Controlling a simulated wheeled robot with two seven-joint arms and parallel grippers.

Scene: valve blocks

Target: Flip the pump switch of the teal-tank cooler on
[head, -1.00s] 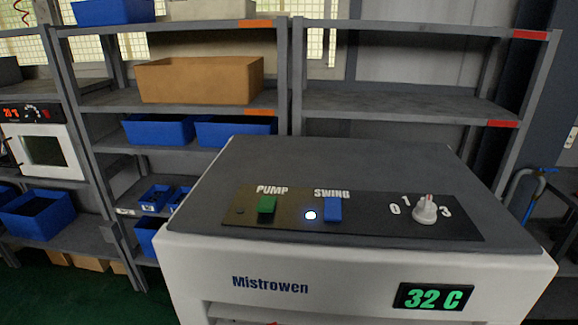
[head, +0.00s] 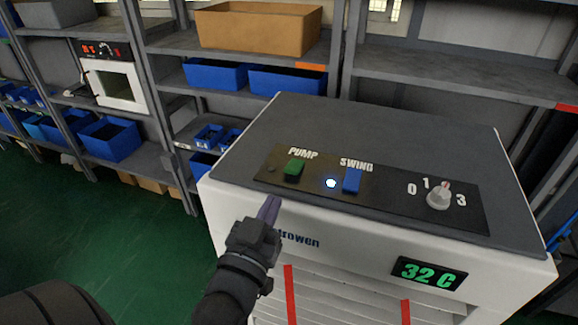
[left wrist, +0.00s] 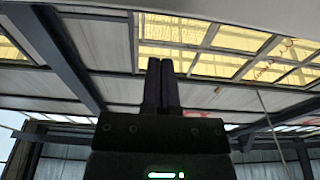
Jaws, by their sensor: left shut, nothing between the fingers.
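The white cooler (head: 345,240) with a grey top stands in front of me in the head view. Its black panel (head: 395,205) carries a green switch (head: 294,170) under the word PUMP, a blue switch (head: 352,180) under SWING, and a white knob (head: 438,196). A small light beside the blue switch is lit; the small dot left of the green switch is dark. No teal tank shows. My left gripper (head: 269,208) is shut and empty, pointing up just in front of the cooler's front edge, below the green switch. It also shows in the left wrist view (left wrist: 162,85). My right gripper is out of view.
The cooler's display (head: 429,273) reads 32 C. Shelves with blue bins (head: 215,76) and a brown box (head: 262,30) stand behind. An oven-like device (head: 113,82) sits on the left shelf. Green floor is clear at left.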

